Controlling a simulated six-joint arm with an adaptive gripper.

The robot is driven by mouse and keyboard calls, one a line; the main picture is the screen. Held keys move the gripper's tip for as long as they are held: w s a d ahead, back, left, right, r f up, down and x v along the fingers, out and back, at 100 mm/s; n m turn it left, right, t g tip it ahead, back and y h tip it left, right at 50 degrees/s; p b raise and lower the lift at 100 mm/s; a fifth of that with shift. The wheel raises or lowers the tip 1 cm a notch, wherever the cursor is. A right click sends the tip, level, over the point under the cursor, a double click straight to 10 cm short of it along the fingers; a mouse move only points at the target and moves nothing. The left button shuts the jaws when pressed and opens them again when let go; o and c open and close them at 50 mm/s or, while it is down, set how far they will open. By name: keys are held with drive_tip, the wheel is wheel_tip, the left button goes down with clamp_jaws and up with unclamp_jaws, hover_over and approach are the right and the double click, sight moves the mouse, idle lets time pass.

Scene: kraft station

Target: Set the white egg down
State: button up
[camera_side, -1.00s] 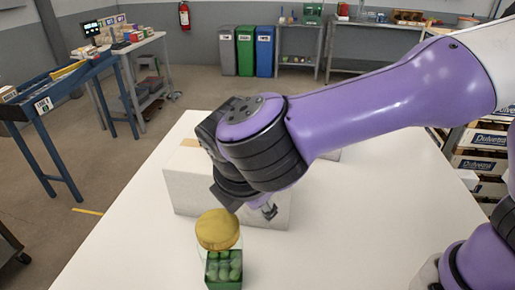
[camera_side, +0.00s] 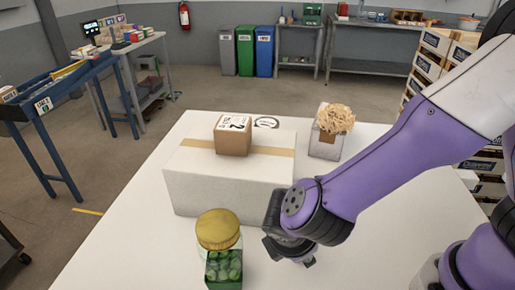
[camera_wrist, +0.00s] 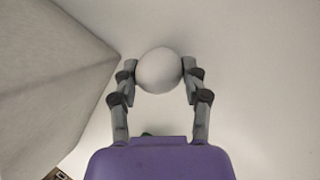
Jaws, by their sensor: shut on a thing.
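The white egg (camera_wrist: 159,71) is held between the two fingertips of my gripper (camera_wrist: 159,76) in the wrist view. White table surface shows around and behind it. In the side view my gripper (camera_side: 290,256) is low over the white table (camera_side: 385,240), in front of the large white box and right of the jar. The egg cannot be made out in the side view. I cannot tell whether the egg touches the table.
A large white box (camera_side: 195,185) with a small brown box (camera_side: 233,138) on top stands behind my gripper. A gold-lidded jar (camera_side: 218,230) and a green carton (camera_side: 224,268) stand to the left. A box of shredded filler (camera_side: 333,120) is at the back. The table's right side is clear.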

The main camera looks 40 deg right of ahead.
drive_tip(key=shift+f, duration=0.1)
drive_tip(key=o, duration=0.8)
drive_tip(key=shift+o, duration=0.2)
drive_tip(key=v, duration=0.7)
drive_tip(key=shift+r, duration=0.4)
drive_tip(key=shift+a, duration=0.1)
